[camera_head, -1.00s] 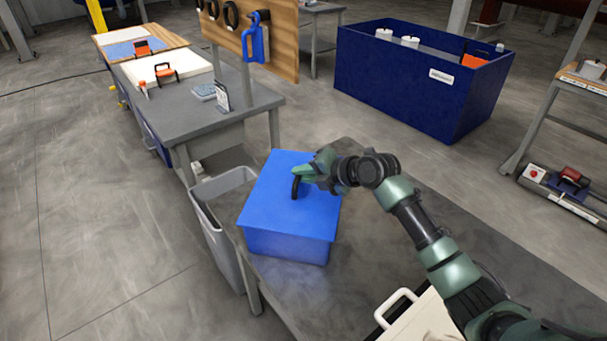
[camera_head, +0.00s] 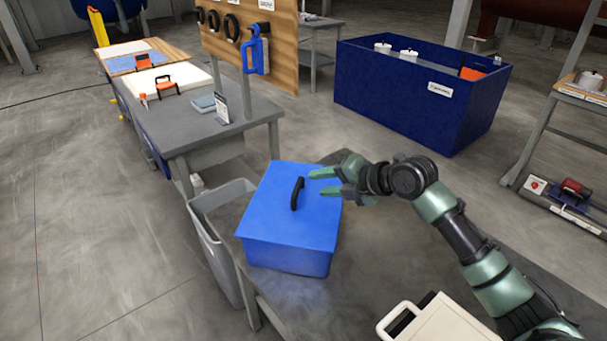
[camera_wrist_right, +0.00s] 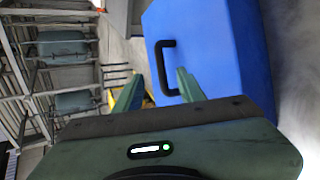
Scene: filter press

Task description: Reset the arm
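My right gripper (camera_head: 318,181) is open and empty beside the black handle (camera_head: 297,193) of a blue lidded box (camera_head: 287,229). The box stands on a grey table, its lid in place. In the right wrist view, the open fingers (camera_wrist_right: 158,90) point toward the box (camera_wrist_right: 205,45), and the handle (camera_wrist_right: 159,68) shows near the right fingertip, apart from the finger as far as I can tell. My right arm reaches in from the lower right. My left gripper is not in view.
A grey bin (camera_head: 212,235) stands left of the table (camera_head: 290,302). A cream case with a white handle (camera_head: 396,318) lies at the front right. A large dark blue crate (camera_head: 400,100) stands behind on the floor. A workbench (camera_head: 200,129) with a tool board (camera_head: 285,50) is at back left.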

